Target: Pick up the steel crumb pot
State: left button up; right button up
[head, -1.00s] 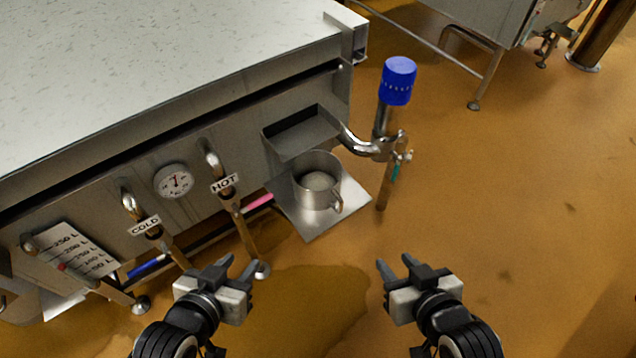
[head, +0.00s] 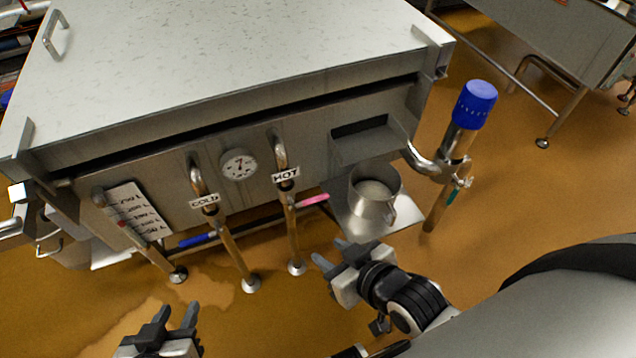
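The steel crumb pot (head: 372,204) is a shiny metal cup with pale contents and a handle on its lower right side. It stands upright on a small steel shelf (head: 352,227) at the front right of the vat. My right gripper (head: 331,255) is open and empty, in front of and below the pot in the picture, apart from it. My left gripper (head: 176,316) is open and empty at the bottom left, far from the pot. The pot's base is partly hidden by its own wall.
The steel vat (head: 235,75) fills the upper left. A blue-capped pipe (head: 474,105) stands right of the pot. A steel spout box (head: 362,142) is just behind it. HOT (head: 287,176) and COLD (head: 204,202) pipes run down to its left. Wet brown floor lies in front.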

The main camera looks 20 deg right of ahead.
aim_at(383, 171)
jog(key=u, duration=0.15)
jog(key=k, duration=0.65)
jog(key=z, duration=0.85)
jog(key=i, duration=1)
